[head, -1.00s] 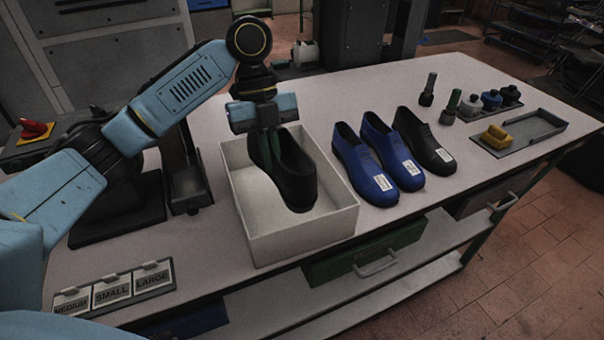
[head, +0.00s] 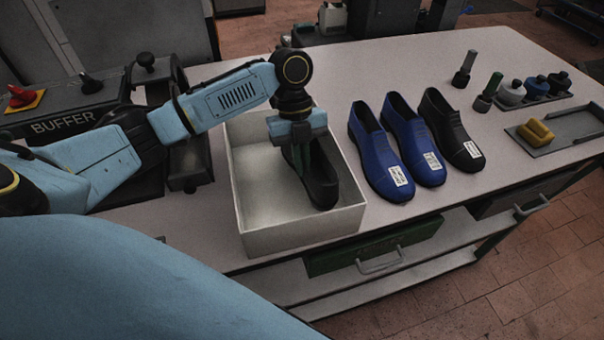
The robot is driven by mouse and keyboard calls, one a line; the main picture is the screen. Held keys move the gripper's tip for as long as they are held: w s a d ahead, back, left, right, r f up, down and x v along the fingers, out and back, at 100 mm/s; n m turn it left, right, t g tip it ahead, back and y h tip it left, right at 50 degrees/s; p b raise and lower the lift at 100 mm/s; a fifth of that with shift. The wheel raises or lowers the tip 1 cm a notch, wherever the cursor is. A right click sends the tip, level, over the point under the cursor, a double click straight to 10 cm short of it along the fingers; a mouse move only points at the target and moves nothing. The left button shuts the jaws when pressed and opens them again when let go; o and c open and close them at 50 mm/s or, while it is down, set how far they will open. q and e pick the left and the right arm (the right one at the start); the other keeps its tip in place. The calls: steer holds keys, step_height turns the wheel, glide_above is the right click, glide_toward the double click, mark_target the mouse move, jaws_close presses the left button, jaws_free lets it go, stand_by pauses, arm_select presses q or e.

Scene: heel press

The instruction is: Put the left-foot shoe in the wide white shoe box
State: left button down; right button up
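A black shoe (head: 323,182) is inside the white shoe box (head: 300,235), along its right side, toe toward the front. My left gripper (head: 300,160) reaches down into the box from above, its green fingers at the heel end of the shoe. It looks shut on the heel part, though the shoe and fingers partly hide the contact. I cannot tell whether the sole touches the box floor. The left half of the box is empty. My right gripper is not in view.
Right of the box stand a blue shoe (head: 377,155), another blue shoe (head: 413,140) and a black shoe (head: 452,132), each with a white label. Farther right are dark bottles, jars and a grey tray (head: 570,128) with a yellow block. A buffer machine (head: 75,122) is at left.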

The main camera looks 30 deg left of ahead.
arm_select(q)
steer(key=shift+w+f, duration=0.1)
steer(key=shift+f, duration=2.15)
steer(key=c, duration=1.6)
jaws_free()
steer(key=shift+f, duration=0.1)
steer(key=shift+c, duration=0.2)
steer(key=b+v, duration=0.1)
steer(key=v, duration=1.1)
steer(key=shift+d, duration=0.1)
